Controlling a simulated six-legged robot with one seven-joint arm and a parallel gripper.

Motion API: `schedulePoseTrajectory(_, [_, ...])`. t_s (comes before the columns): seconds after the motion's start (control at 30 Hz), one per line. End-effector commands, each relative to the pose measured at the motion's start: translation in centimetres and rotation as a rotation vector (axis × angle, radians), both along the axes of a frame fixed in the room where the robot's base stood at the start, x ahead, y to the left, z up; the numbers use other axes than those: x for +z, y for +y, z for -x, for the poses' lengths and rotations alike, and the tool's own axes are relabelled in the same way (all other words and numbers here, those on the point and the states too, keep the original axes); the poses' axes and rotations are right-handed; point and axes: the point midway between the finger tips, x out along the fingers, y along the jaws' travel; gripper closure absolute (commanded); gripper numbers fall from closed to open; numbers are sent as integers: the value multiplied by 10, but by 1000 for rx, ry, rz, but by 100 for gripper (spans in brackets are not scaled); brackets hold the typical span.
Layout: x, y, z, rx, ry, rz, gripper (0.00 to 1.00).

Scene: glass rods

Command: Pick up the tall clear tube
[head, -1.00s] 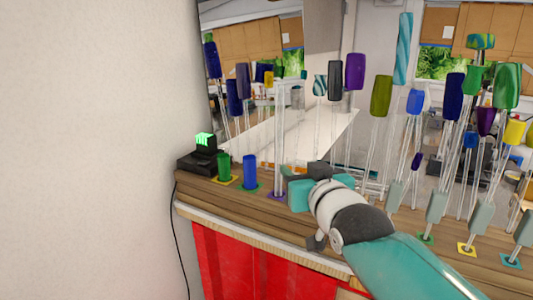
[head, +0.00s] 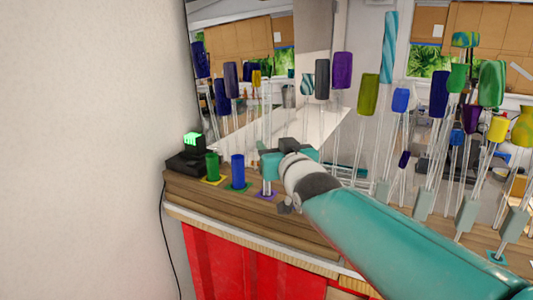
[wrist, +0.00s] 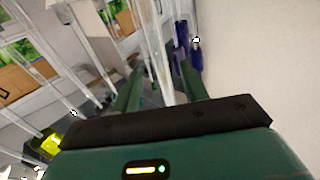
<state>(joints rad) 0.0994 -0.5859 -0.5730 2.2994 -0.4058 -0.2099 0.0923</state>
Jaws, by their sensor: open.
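The tall clear tube (head: 267,112) stands upright on a small purple pad (head: 267,194) on the wooden shelf, right of a short blue cylinder. My gripper (head: 270,160) is at the tube's lower part and hides some of it. In the wrist view, my gripper (wrist: 163,82) has its two green fingers apart, with a clear tube (wrist: 156,48) running between them. I cannot tell whether either finger touches it.
A short green cylinder (head: 212,166) and a short blue cylinder (head: 238,171) stand close on the left. A black device (head: 188,158) sits at the shelf's left end. Several colour-topped glass rods crowd the right. A mirror (head: 240,70) stands behind.

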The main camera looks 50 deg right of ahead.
Motion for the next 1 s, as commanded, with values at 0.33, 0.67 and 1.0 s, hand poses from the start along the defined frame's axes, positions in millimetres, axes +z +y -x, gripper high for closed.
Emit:
schedulePoseTrajectory(0.33, [-4, -14, -27, 4, 4, 0, 56])
schedulePoseTrajectory(0.67, [-4, -30, -53, 3, 0, 1, 56])
schedulePoseTrajectory(1.0, [-4, -30, -53, 3, 0, 0, 86])
